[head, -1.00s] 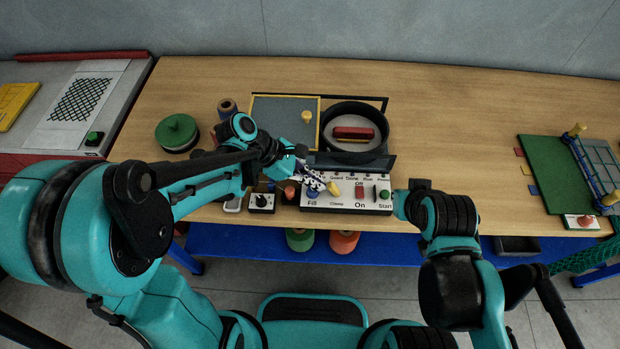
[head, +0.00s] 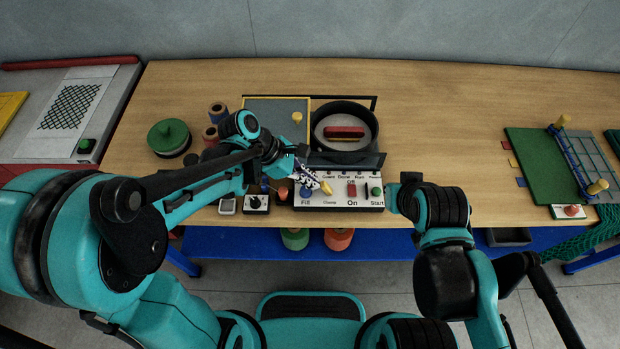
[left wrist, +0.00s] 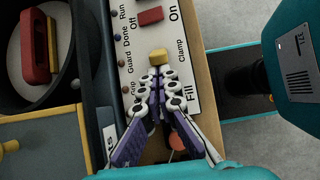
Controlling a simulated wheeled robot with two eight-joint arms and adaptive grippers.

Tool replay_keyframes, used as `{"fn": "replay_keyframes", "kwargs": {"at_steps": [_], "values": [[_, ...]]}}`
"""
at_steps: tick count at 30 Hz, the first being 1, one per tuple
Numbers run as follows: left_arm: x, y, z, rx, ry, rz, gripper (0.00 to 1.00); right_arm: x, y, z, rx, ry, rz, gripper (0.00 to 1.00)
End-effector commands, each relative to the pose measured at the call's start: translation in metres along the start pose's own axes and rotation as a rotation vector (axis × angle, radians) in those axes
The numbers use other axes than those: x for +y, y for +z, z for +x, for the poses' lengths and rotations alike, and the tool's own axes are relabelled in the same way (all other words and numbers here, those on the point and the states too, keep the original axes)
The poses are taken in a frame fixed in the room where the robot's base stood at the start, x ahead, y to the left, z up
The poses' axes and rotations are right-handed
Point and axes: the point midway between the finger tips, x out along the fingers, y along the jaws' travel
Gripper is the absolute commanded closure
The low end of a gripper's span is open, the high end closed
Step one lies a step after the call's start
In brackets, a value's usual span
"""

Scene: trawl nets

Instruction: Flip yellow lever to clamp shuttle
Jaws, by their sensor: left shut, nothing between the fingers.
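The yellow lever (head: 326,187) stands on the front of the white control panel (head: 338,205), above the "Clamp" label. In the left wrist view the yellow lever (left wrist: 158,56) shows just past my fingertips. My left gripper (head: 316,182) is shut and empty, with its fingertips close beside or touching the lever; I cannot tell which. The left gripper (left wrist: 157,75) also shows over the panel in the left wrist view. The red shuttle (head: 344,132) lies in the round black bowl (head: 313,133) behind the panel. My right arm ends by the panel's right edge; its fingers are not visible.
The panel also carries a red On/Off switch (head: 352,189), a green Start button (head: 377,191) and a blue Fill knob (head: 305,192). A small box with a black knob (head: 256,203) stands left. A green board (head: 540,165) lies right. The table between is clear.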

Motion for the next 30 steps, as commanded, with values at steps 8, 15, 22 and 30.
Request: {"fn": "replay_keyframes", "kwargs": {"at_steps": [8, 15, 22, 30], "values": [[-0.001, 0.01, -0.003, 0.091, -0.002, 0.005, 1.0, 0.0, -0.009, -0.012, 0.0, 0.0, 0.0, 1.0], [-0.001, 0.025, -0.002, 0.274, -0.002, 0.009, 1.0, 0.0, -0.02, -0.028, 0.0, 0.0, 0.0, 1.0], [0.0, 0.039, 0.003, 0.492, -0.001, 0.009, 1.0, 0.0, -0.025, -0.035, 0.0, 0.0, 0.0, 1.0], [0.0, 0.039, 0.005, 0.56, 0.001, 0.0, 1.0, 0.0, -0.025, -0.035, 0.0, 0.0, 0.0, 1.0]]}}
